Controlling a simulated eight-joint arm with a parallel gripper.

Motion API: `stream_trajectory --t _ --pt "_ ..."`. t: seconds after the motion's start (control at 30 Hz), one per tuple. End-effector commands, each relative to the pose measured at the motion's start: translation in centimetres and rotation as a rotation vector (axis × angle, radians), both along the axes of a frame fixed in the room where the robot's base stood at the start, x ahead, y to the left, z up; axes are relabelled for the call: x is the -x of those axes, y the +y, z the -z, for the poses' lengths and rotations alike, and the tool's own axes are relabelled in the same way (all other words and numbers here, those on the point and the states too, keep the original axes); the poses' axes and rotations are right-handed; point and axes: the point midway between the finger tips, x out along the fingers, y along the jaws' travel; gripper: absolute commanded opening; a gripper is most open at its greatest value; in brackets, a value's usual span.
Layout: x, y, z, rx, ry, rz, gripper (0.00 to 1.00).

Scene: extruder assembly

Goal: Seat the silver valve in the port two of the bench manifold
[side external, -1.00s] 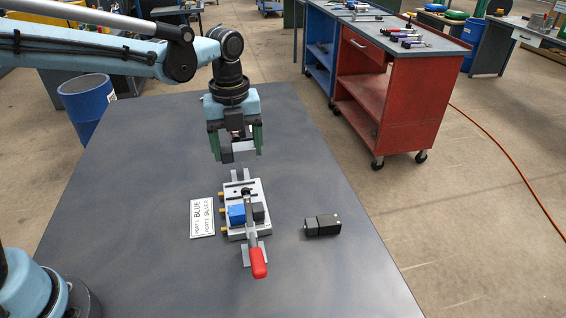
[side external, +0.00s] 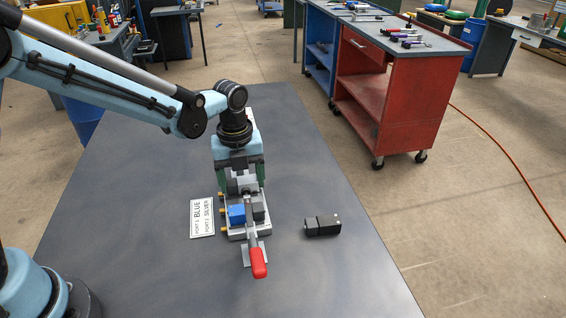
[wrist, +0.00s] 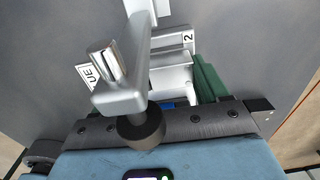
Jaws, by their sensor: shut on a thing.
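The bench manifold (side external: 235,236) is a light grey block with brass fittings on its left side. A blue valve (side external: 237,214) and a dark block (side external: 259,212) sit on it. My gripper (side external: 241,180) is down at the manifold's far end, behind these. The silver valve (wrist: 172,80) shows in the wrist view as a pale block against a green finger, close to a label "2" (wrist: 188,38). My gripper is shut on it. The clamp arm and black bumper hide much of the valve, and I cannot tell how deep it sits.
A toggle clamp with a red handle (side external: 258,262) stands at the manifold's near end; its silver arm (wrist: 125,98) crosses the wrist view. A port card (side external: 202,218) lies to the left. A black part (side external: 322,226) lies to the right. The table around is clear.

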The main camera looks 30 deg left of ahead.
Motion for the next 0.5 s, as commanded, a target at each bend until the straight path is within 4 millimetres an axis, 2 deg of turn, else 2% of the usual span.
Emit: stream_trajectory --t 0.13,0.17,0.3,0.5 --pt "-0.01 0.00 0.32 0.000 0.000 0.000 0.34" --pt "-0.02 0.00 0.29 0.000 0.000 0.000 0.79" --pt "-0.01 -0.01 0.27 0.000 0.000 0.000 0.99" --pt "-0.01 -0.01 0.26 0.000 0.000 0.000 0.99"
